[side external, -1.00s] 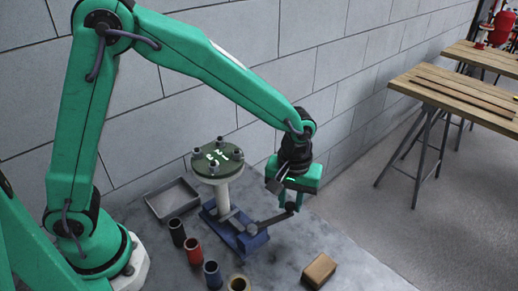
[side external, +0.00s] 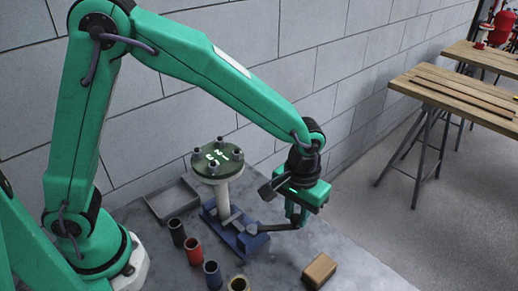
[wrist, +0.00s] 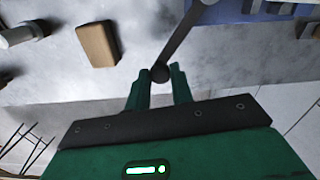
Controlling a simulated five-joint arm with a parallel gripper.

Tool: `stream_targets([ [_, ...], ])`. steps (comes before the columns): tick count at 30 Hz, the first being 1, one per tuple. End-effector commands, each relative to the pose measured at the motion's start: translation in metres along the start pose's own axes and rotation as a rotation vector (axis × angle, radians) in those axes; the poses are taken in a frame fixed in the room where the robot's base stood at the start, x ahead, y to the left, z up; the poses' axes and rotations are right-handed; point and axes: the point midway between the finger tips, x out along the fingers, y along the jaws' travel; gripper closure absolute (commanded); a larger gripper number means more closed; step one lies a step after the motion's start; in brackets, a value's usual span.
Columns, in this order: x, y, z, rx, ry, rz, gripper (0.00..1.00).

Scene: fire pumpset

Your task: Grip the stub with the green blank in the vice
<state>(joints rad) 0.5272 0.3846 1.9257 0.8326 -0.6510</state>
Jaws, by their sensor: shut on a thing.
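The stub is a pale upright pipe (side external: 222,197) topped by a round green blank (side external: 217,160) with several bolts and white marks. It stands at the blue vice (side external: 250,241) in the side view; I cannot tell whether the jaws touch it. The vice's dark handle (side external: 277,227) reaches out to the right, and it also shows in the wrist view (wrist: 185,38). My gripper (side external: 297,219) is shut on the handle's round dark end (wrist: 160,73), between the green fingers in the wrist view.
A brown block (side external: 319,270) lies to the right of the vice. Several short cylinders, including a red one (side external: 194,252), stand in front of the vice. A shallow grey tray (side external: 173,201) lies behind them. A block wall runs behind; wooden trestle tables (side external: 455,92) stand far right.

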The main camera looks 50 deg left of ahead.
Motion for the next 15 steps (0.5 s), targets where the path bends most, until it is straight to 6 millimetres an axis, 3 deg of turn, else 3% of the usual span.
stream_targets([
  [15,-0.001,0.016,0.019,0.243,0.003,0.002,1.0],
])
